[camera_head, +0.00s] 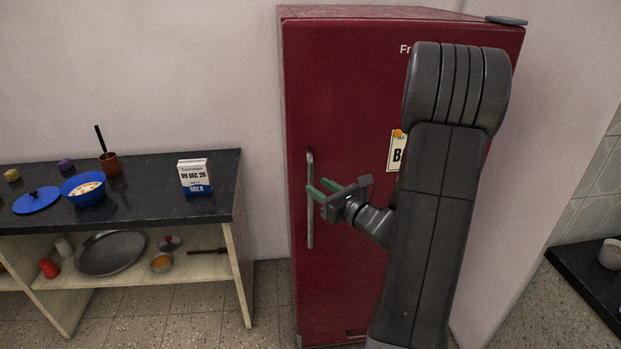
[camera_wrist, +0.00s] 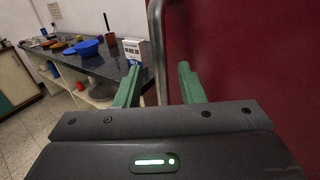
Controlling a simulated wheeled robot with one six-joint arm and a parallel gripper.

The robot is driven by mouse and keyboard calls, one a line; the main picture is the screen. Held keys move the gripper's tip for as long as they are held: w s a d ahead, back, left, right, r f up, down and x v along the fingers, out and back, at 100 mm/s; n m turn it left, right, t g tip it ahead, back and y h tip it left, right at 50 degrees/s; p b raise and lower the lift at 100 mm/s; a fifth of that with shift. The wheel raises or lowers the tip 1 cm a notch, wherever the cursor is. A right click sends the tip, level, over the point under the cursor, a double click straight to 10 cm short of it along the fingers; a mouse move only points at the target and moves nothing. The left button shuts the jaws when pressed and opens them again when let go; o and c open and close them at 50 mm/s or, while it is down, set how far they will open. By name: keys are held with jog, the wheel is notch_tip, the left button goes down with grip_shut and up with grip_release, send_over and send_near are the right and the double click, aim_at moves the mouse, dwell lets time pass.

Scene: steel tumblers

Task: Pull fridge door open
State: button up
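The red fridge (camera_head: 345,90) stands upright, and its door looks shut. A vertical metal handle (camera_head: 310,225) runs along the left side of the door. My gripper (camera_head: 322,190) is at the middle height of the handle, its two green fingers pointing left towards it. In the wrist view the fingers of my gripper (camera_wrist: 160,84) are spread apart. The handle (camera_wrist: 156,40) shows between them in that view, with a gap on each side. I cannot tell exactly how far the tips reach past it. The red door (camera_wrist: 235,60) fills the right of the wrist view.
A dark counter (camera_head: 140,205) stands left of the fridge, with a milk carton (camera_head: 195,177), a blue bowl (camera_head: 85,189) and a blue lid (camera_head: 37,200) on it. Tiled floor (camera_head: 270,295) is open between counter and fridge. My arm covers the door's right side.

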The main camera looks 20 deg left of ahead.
jog(key=shift+p+x, duration=0.35)
jog(key=shift+x, duration=1.9)
jog(key=shift+c, duration=0.3)
grip_shut()
